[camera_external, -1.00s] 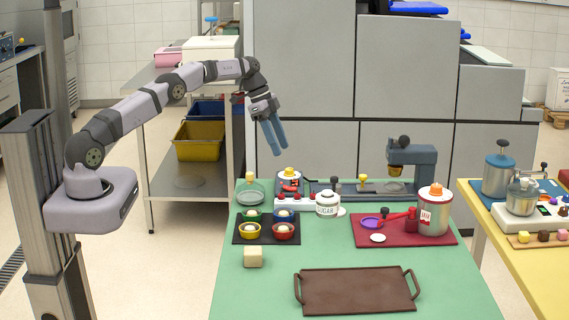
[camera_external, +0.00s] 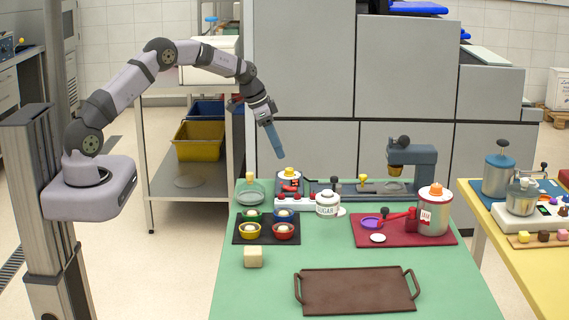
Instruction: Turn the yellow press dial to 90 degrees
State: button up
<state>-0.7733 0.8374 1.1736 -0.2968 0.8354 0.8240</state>
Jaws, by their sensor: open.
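My gripper (camera_external: 278,154) hangs above the back edge of the green table (camera_external: 270,285), pointing down. Its blue fingers overlap from this side and it holds nothing that I can see. Just below the fingertips is a small device with a yellow round top (camera_external: 289,172) and red parts. A blue-grey press (camera_external: 425,165) stands at the back right on a long dark base. A small yellow knob (camera_external: 363,179) stands up on that base, left of the press. I cannot tell which yellow part is the press dial, nor its angle.
A red tray (camera_external: 445,236) with a canister is at right, a brown tray (camera_external: 357,290) at front. Grey cabinets (camera_external: 300,70) rise behind.

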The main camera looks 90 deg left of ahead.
aim_at(289, 169)
jog(key=shift+a+n, duration=0.15)
jog(key=shift+n, duration=0.15)
jog(key=shift+p+x, duration=1.35)
jog(key=shift+x, duration=2.3)
jog(key=shift+w, duration=0.1)
jog(key=c, duration=1)
